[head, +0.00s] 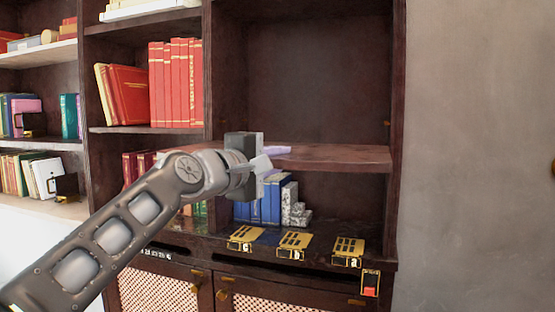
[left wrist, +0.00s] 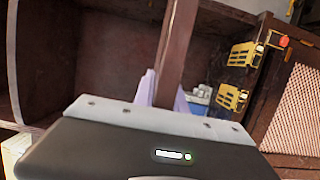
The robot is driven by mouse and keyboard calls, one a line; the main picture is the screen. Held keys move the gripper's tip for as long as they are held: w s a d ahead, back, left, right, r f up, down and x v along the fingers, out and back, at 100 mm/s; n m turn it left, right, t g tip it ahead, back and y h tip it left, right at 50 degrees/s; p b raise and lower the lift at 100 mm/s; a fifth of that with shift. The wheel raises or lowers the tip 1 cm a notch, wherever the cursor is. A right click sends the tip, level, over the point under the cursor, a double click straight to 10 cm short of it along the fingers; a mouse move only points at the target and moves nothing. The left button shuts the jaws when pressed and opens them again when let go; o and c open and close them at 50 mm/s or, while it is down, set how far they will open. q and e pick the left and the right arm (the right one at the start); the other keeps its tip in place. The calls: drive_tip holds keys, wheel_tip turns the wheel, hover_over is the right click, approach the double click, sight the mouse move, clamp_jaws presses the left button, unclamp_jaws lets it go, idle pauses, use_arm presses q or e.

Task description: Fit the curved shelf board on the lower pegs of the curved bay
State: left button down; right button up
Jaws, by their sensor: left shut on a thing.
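The dark brown shelf board (head: 335,157) lies roughly level across the right-hand bay (head: 300,70), above the blue books. Its right end is at the bay's right side wall. In the left wrist view the board (left wrist: 178,45) runs up from between the pale purple fingertips of the left gripper (left wrist: 165,95). Whether the board rests on pegs cannot be told. A small peg-like spot (head: 387,123) shows on the right wall above the board. My right gripper is not in view.
Blue books (head: 268,203) and a grey speckled bookend (head: 294,208) stand below the board. Several brass label plates (head: 295,243) lie on the ledge in front, with a red-buttoned switch (head: 370,283) at its right.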

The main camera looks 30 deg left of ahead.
sight(295, 147)
use_arm(q)
drive_tip(key=shift+w+a+r+p, duration=0.1)
drive_tip(key=shift+w+a+p, duration=0.35)
drive_tip(key=shift+w, duration=1.5)
drive_tip(key=shift+w+a+p, duration=0.2)
drive_tip(key=shift+w+a, duration=0.5)
drive_tip(key=shift+w, duration=1.3)
drive_tip(key=shift+w+a+r+p, duration=0.1)
drive_tip(key=shift+w+a+p, duration=0.35)
drive_tip(key=shift+w, duration=1.5)
drive_tip(key=shift+w+a+p, duration=0.2)
drive_tip(key=shift+w+a, duration=0.05)
drive_tip(key=shift+w, duration=0.5)
drive_tip(key=shift+w+a+p, duration=0.2)
drive_tip(key=shift+w+a, duration=0.05)
drive_tip(key=shift+w, duration=0.45)
drive_tip(key=shift+w+a+p, duration=0.15)
drive_tip(key=shift+w+p, duration=0.2)
drive_tip(key=shift+w, duration=0.2)
drive_tip(key=shift+w+a+p, duration=0.15)
drive_tip(key=shift+w+p, duration=0.15)
drive_tip(key=shift+w, duration=0.2)
